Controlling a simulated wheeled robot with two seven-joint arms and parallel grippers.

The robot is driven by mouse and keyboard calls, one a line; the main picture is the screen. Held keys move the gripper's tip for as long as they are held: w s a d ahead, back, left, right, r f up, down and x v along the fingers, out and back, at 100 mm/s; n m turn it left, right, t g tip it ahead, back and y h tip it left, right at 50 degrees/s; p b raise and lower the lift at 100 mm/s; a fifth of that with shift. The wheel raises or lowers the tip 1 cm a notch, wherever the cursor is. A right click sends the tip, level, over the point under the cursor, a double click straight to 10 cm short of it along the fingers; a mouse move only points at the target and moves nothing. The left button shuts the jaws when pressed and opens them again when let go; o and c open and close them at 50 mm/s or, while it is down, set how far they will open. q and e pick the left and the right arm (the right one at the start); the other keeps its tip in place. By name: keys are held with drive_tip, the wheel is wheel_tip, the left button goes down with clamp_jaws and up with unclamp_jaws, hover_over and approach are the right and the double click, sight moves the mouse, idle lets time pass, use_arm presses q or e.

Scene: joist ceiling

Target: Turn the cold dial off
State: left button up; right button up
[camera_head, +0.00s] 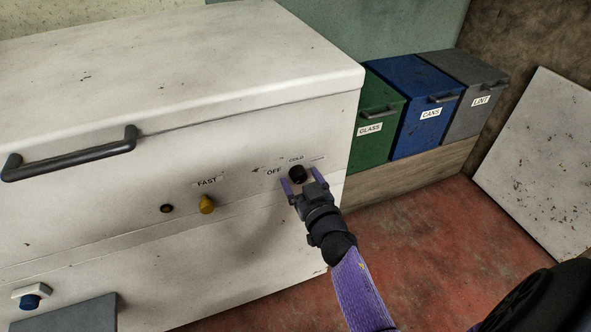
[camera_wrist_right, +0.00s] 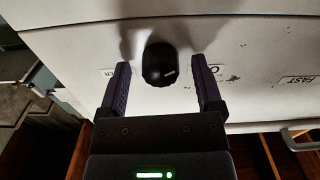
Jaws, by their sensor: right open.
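The cold dial (camera_head: 298,173) is a black round knob on the white machine's front (camera_head: 240,225), under a "COLD" label. My left gripper is not in view.
A black handle (camera_head: 70,153) juts from the lid. Green (camera_head: 376,115), blue (camera_head: 425,105) and grey (camera_head: 465,80) bins stand right. Red floor (camera_head: 440,250) is clear.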

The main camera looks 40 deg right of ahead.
drive_tip(key=shift+s, duration=0.1)
drive_tip(key=shift+c, duration=0.7)
drive_tip(key=c, duration=0.5)
clamp_jaws()
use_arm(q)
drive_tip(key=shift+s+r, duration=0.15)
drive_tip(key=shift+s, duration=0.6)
